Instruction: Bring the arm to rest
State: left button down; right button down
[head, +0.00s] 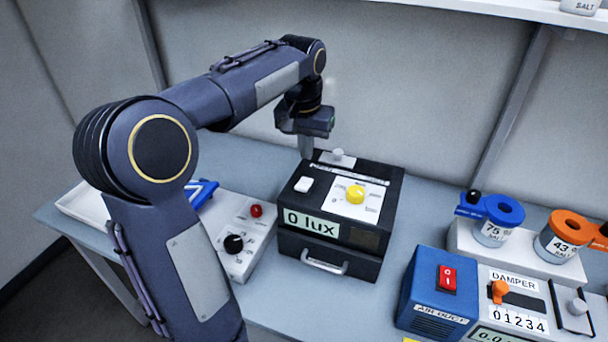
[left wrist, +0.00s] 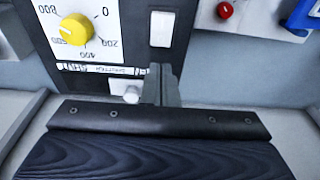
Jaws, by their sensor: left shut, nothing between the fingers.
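My left arm comes in from the left in the head view and reaches across to the back of the bench. My left gripper (head: 306,146) points down just behind the back left corner of the black lux box (head: 322,262). In the left wrist view the gripper fingers (left wrist: 160,85) are together with nothing between them. The box has a yellow dial (head: 355,194), a white switch (head: 303,184) and a pale knob (head: 338,157) on top. The yellow dial (left wrist: 75,28) and white switch (left wrist: 162,30) also show in the wrist view. The display reads 0 lux. My right gripper is not in view.
A panel with a red button (head: 256,210) and black knob (head: 233,244) stands left of the box. A wall shelf (head: 500,8) runs above.

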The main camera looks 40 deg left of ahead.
pick_arm(q)
jog(key=shift+r, duration=0.3)
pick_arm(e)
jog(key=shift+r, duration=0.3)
pick_arm(q)
jog(key=s+d+f+m+t+h, duration=0.1)
jog(key=s+d+f, duration=0.3)
jog(key=s+d, duration=0.4)
jog(key=s+d+f+m+t+h, duration=0.1)
jog(key=s+d+f+t+h, duration=0.1)
jog(key=s+d+f, duration=0.3)
jog(key=s+d+h, duration=0.1)
jog(key=s+d, duration=0.3)
jog(key=s, duration=0.4)
jog(key=shift+s+d+t, duration=0.2)
jog(key=shift+s+t, duration=0.1)
jog(key=shift+t, duration=0.1)
jog(key=shift+f, duration=0.1)
